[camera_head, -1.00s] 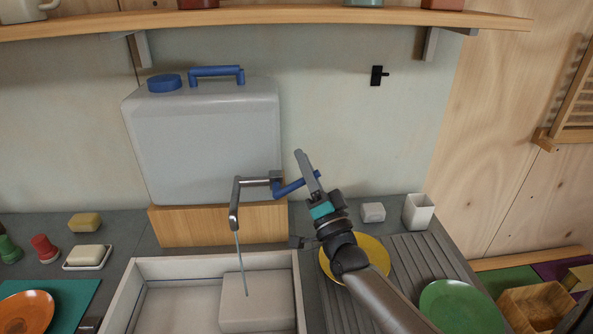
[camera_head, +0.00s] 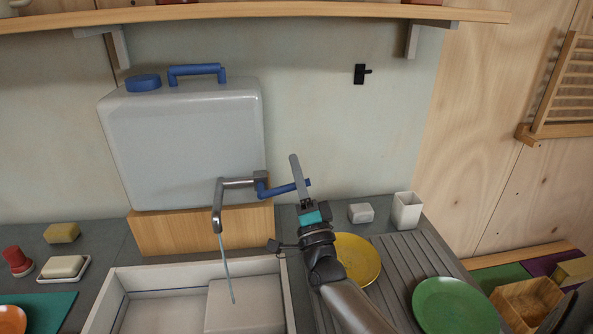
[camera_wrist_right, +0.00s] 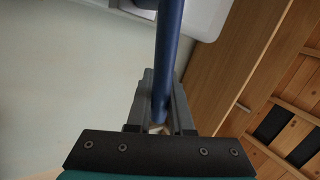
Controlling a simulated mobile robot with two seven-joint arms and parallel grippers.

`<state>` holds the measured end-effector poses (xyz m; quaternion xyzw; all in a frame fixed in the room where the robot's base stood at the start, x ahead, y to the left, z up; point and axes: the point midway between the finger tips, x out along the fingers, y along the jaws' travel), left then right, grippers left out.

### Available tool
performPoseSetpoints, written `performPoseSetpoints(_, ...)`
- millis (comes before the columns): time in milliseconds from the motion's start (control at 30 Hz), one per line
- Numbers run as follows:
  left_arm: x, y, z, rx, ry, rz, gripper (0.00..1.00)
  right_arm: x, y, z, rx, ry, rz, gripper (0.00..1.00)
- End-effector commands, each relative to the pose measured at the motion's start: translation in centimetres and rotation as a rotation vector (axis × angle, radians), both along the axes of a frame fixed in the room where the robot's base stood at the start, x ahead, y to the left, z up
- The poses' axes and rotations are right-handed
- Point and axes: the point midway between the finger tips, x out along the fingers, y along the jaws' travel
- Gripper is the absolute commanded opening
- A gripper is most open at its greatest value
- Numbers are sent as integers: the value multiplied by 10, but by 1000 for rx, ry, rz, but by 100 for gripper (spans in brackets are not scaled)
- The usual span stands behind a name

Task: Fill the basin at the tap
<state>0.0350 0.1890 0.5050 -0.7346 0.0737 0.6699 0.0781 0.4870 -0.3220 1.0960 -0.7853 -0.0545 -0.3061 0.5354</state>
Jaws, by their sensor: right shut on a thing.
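The grey metal tap (camera_head: 218,205) juts out in front of a large grey water container (camera_head: 185,140) on a wooden block. A thin stream of water (camera_head: 229,270) falls from its spout into the white-walled basin (camera_head: 190,262). The tap's blue lever (camera_head: 280,190) points right. My right gripper (camera_head: 298,182) is shut on the lever's outer end. In the right wrist view the blue lever (camera_wrist_right: 168,60) runs between the fingers. A pale block (camera_head: 245,305) sits inside the basin at the right. The basin's front is cut off. My left gripper is out of view.
A yellow plate (camera_head: 357,258) and a green plate (camera_head: 455,305) lie on the grooved drainboard at right. A white cup (camera_head: 406,210) and white block (camera_head: 361,212) stand behind. A soap dish (camera_head: 65,268) is at left. A shelf (camera_head: 300,12) runs above.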

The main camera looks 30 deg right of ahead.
Motion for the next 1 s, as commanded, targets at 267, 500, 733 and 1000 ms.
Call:
performPoseSetpoints(267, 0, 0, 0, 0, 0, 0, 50, 0, 0, 0, -3, 0, 1, 32)
performPoseSetpoints(500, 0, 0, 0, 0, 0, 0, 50, -2, 1, -2, -3, 2, 0, 32)
performPoseSetpoints(733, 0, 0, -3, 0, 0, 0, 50, -26, 8, -19, -2, 6, 1, 32)
performPoseSetpoints(1000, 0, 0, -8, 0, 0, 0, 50, -74, 23, -52, -2, 7, 2, 32)
